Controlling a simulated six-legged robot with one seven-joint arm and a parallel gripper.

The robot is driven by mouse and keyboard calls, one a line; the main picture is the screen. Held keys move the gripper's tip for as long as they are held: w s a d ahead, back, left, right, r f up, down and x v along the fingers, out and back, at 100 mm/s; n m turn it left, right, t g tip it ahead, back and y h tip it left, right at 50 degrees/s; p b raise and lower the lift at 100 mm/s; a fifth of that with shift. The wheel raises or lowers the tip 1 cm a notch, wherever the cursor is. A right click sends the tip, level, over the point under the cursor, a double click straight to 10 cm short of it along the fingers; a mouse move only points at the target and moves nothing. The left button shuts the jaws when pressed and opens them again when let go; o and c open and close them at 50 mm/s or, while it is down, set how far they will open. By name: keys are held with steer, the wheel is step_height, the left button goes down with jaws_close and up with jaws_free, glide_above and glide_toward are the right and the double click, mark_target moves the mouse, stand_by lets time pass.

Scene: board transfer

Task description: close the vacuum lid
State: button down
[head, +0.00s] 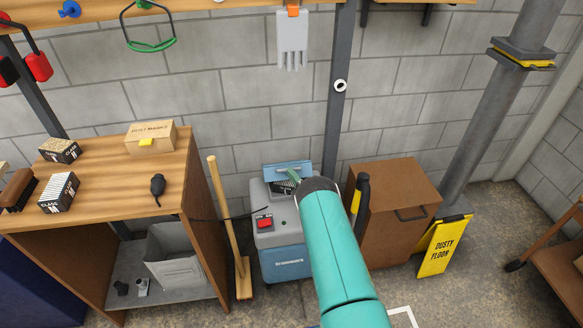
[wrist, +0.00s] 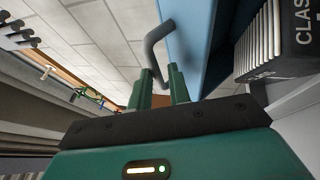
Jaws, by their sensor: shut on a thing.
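The vacuum (head: 280,262) is a grey and blue machine with a red switch, standing on the floor against the wall. Its blue lid (head: 270,171) stands raised at the back, and it also shows in the wrist view (wrist: 190,30). A pleated filter (head: 281,187) sits in the open top; it is close at the right of the wrist view (wrist: 283,42). My gripper (head: 294,176) is at the lid. In the wrist view its green fingers (wrist: 160,82) are shut on the grey bent lid handle (wrist: 153,46). My arm hides part of the vacuum's right side.
A broom (head: 224,215) leans between the vacuum and the wooden workbench (head: 110,220). A brown cabinet (head: 395,200) stands close on the right, with a yellow floor sign (head: 440,248) beyond it. A grey post (head: 337,100) rises behind the vacuum.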

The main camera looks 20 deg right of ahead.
steer(key=shift+g, duration=0.3)
steer(key=f, duration=0.1)
steer(key=s+f, duration=0.2)
steer(key=f, duration=0.1)
steer(key=shift+a, duration=0.25)
steer(key=c, duration=1.7)
jaws_free()
steer(key=shift+c, duration=0.3)
steer(key=v, duration=1.3)
steer(key=shift+s+d+r, duration=0.15)
steer(key=shift+s+r, duration=0.1)
steer(key=shift+r, duration=0.05)
